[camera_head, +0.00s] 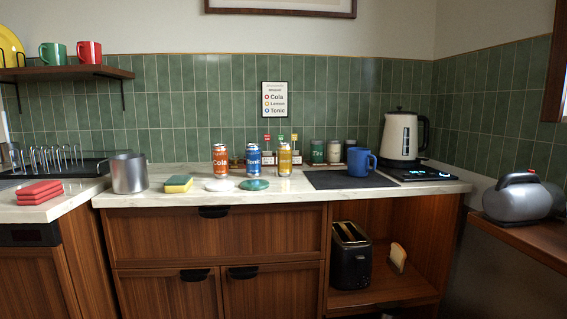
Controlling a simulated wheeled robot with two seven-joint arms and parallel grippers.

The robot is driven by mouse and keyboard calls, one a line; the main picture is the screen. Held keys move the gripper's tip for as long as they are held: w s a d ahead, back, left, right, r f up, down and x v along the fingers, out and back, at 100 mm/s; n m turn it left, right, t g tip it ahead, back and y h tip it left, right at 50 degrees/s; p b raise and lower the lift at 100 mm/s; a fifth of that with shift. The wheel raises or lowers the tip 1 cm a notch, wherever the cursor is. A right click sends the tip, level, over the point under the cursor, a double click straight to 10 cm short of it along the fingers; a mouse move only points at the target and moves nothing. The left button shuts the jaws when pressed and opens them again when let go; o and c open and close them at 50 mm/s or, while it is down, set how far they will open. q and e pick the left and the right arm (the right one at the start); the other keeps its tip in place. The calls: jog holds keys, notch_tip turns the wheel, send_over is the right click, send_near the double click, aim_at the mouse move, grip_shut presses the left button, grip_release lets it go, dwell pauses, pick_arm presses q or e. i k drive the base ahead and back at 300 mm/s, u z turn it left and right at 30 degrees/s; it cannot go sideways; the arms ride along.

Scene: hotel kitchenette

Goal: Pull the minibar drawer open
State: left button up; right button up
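A wide wooden drawer front (160,238) lies directly under the marble counter. It has a dark cup-shaped handle (213,211) at its top middle. The drawer looks shut, flush with the cabinet. Below it are two smaller wooden fronts, a left one (170,298) and a right one (275,295), each with a dark handle. No label shows which front belongs to the minibar. Neither of my grippers is in view.
Cola (220,160), Tonic (253,160) and orange-yellow (285,159) cans stand on the counter (130,200), with a metal pot (128,173) and blue mug (361,162). A black toaster (350,256) sits in the open shelf right of the drawer. Nothing visible blocks the drawer front.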

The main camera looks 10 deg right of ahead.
aim_at(240, 234)
jog(key=z, duration=1.3)
jog(key=i, duration=0.55)
jog(key=u, duration=1.35)
